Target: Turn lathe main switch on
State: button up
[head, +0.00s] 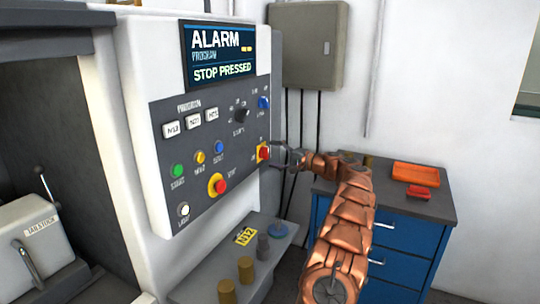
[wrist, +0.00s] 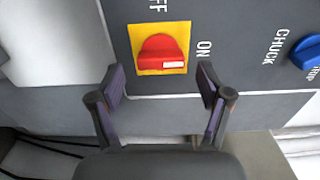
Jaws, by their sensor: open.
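The main switch is a red rotary knob on a yellow square plate (head: 263,153), at the lower right edge of the lathe's control panel. In the wrist view the red knob (wrist: 160,50) is close and centred, with a white mark at the lower right of its grip. Lettering ending in "FF" is above the plate and "ON" is to its right. My gripper (head: 284,157) is in front of the switch. In the wrist view my gripper (wrist: 160,75) is open and empty, with a finger below each side of the knob, apart from it.
The screen (head: 218,55) reads ALARM and STOP PRESSED. A red stop button (head: 217,185) and the blue CHUCK knob (wrist: 306,50) are on the same panel. A grey ledge (head: 205,285) holds several small parts below. A blue drawer cabinet (head: 400,255) stands at right.

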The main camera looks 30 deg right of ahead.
jog(key=v, duration=1)
